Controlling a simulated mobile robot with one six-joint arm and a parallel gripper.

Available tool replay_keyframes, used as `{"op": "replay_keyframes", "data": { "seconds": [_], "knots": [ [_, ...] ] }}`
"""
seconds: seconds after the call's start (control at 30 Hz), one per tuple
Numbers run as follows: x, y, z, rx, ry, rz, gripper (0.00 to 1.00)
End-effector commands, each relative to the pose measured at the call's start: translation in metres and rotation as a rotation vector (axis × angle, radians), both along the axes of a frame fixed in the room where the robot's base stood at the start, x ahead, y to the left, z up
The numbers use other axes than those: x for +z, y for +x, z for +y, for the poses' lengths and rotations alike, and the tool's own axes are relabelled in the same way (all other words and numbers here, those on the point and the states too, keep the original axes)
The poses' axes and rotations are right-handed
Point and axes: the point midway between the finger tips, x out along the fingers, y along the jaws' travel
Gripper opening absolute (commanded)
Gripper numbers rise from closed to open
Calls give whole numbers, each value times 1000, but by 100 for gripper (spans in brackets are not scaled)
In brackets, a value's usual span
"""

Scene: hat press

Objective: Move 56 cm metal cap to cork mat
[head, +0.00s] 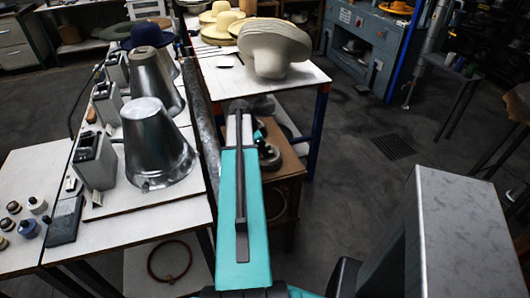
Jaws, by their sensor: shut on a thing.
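My teal arm reaches forward from the bottom centre, and my gripper (261,124) is largely hidden behind it. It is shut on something. A dark grey rounded thing, which looks like the metal cap (264,103), shows just past the arm's end, at the front edge of the white table. Its lower part and the fingers' contact are hidden. I cannot make out a size mark on it. I cannot pick out the cork mat for sure.
A cream hat (275,48) stands on the white table (222,82). The left bench (110,240) carries two shiny metal cones (158,145), grey boxes (95,160) and small bottles. A brown low cabinet (288,165) is beside my arm. Open floor (350,190) lies to the right.

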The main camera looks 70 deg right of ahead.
Motion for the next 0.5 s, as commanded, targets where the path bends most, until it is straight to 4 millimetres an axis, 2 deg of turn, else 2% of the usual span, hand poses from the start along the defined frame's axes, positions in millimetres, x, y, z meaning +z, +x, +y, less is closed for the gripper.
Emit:
{"op": "replay_keyframes", "data": {
  "seconds": [0.33, 0.37, 0.5],
  "knots": [
    [2, 0, -1, 1, -3, 0, 0],
    [2, 0, -1, 1, -3, 0, 16],
    [1, 0, -1, 0, -2, 1, 36]
  ]
}}
